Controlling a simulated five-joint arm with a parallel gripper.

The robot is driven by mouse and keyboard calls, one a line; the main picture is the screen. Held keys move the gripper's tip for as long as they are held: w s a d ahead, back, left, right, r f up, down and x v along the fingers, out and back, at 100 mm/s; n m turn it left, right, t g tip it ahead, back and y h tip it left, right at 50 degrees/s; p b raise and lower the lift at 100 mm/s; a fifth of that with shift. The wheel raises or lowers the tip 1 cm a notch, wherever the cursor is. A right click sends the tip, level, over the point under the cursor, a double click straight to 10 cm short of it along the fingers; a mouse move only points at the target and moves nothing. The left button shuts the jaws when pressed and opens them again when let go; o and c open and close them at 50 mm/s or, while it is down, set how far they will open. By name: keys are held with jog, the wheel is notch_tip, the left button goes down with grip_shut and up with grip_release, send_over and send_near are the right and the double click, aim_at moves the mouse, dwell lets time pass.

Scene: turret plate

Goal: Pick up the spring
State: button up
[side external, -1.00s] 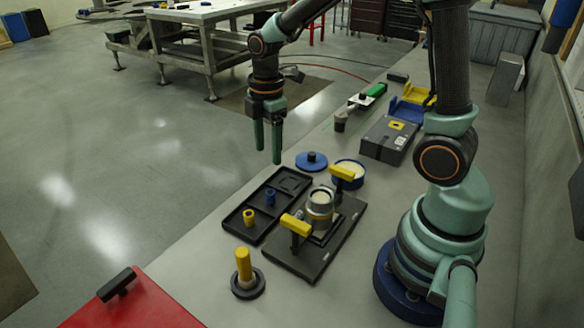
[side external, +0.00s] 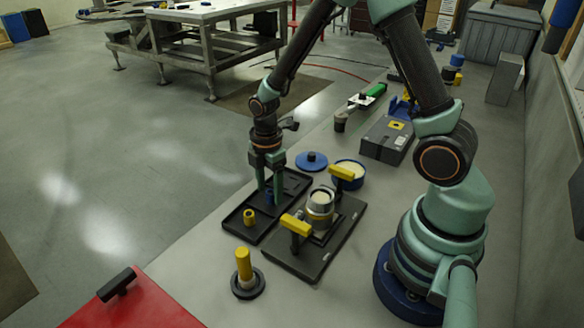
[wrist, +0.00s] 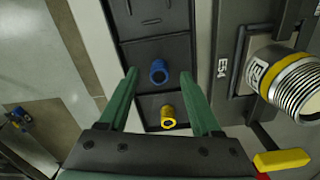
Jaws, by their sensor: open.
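No part shows clear coils, so I cannot tell for sure which is the spring. A black tray (side external: 237,222) holds a short hollow blue cylinder (side external: 270,198) in its middle compartment and a short hollow yellow cylinder (side external: 249,217) in its near one. My gripper (side external: 268,196) is open, its fingers pointing down over the tray at the blue cylinder. In the wrist view the blue cylinder (wrist: 159,71) shows between the open fingertips, and the yellow one (wrist: 168,117) is nearer the gripper body.
Right of the tray is a dark plate (side external: 290,264) with a metal threaded cylinder (side external: 319,207) and two yellow-handled clamps (side external: 295,225). A blue lidded disc (side external: 311,161) and a blue-rimmed bowl (side external: 349,172) stand behind. A yellow-handled tool (side external: 244,265) stands in front.

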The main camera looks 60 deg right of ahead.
jog(key=shift+f, duration=0.8)
grip_shut()
jog(key=shift+r, duration=0.15)
